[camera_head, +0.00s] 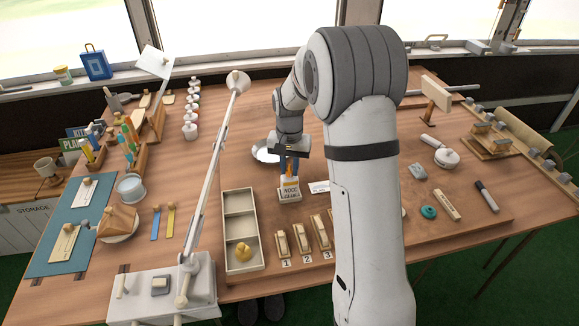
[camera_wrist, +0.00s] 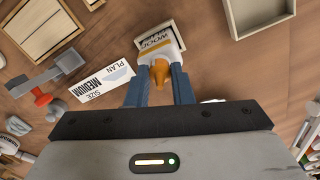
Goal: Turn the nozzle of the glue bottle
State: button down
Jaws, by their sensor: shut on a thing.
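The glue bottle (camera_head: 289,190) stands upright on the wooden board, with "WOOD" lettering on its white label. In the wrist view the bottle (camera_wrist: 160,42) lies beyond my fingertips, and its orange nozzle (camera_wrist: 160,71) sits between my two blue fingers. My gripper (camera_head: 290,168) is above the bottle, pointing down, with its fingers around the nozzle. In the wrist view my gripper (camera_wrist: 160,80) is shut on the nozzle. The nozzle's tip is partly hidden by the gripper body.
A three-compartment tray (camera_head: 240,262) with a yellow object stands left of the bottle. A lamp arm (camera_head: 212,165) rises left of that. A white card (camera_wrist: 103,83) reading "PLAN SIZE MEDIUM" lies close to the bottle. Numbered wooden blocks (camera_head: 302,238) stand in front.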

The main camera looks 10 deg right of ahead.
jog(key=shift+m, duration=0.6)
jog(key=c, duration=1.3)
grip_release()
jog(key=shift+o, duration=0.2)
notch_tip(320, 180, up, 8)
jog(key=shift+f, duration=0.1)
jog(key=s+r+n+t, duration=0.1)
jog(key=s+r+n, duration=0.1)
jog(key=s, duration=1.2)
jog(key=s+r+n+t, duration=0.1)
jog(key=s+r+n, duration=0.1)
jog(key=s, duration=1.2)
jog(key=shift+s+n+t, duration=0.15)
jog(key=shift+n+t, duration=0.15)
jog(key=shift+n, duration=0.6)
